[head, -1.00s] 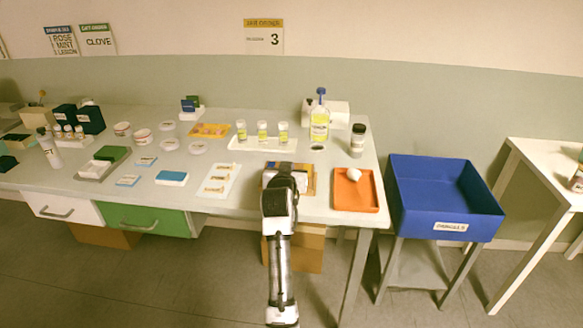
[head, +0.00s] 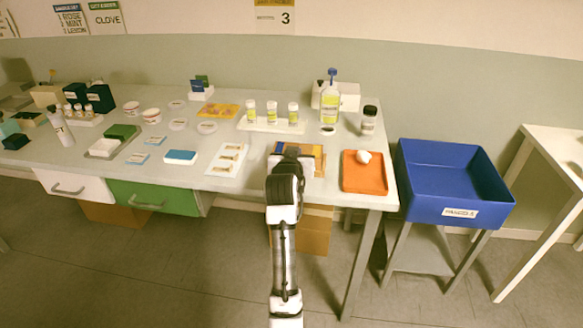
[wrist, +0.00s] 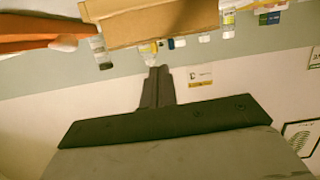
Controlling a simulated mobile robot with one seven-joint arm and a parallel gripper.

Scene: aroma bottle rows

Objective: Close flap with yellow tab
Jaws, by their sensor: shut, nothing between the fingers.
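An open tan box with an orange-yellow rim and blue inside (head: 312,150) sits near the front edge of the table, partly hidden by my arm. In the wrist view, a broad tan cardboard-like panel (wrist: 165,22) fills the top, close beyond the fingertips; I cannot tell whether it is the flap. No yellow tab can be made out for certain. My gripper (wrist: 160,72) is shut and empty, with its fingertips seemingly just short of the panel. In the head view my arm hides the fingertips.
An orange tray (head: 362,182) with a white object (head: 363,157) lies right of the box. Several bottles stand behind, with a white labelled card (head: 228,160) to the left. A blue bin (head: 450,180) stands beyond the table's right end.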

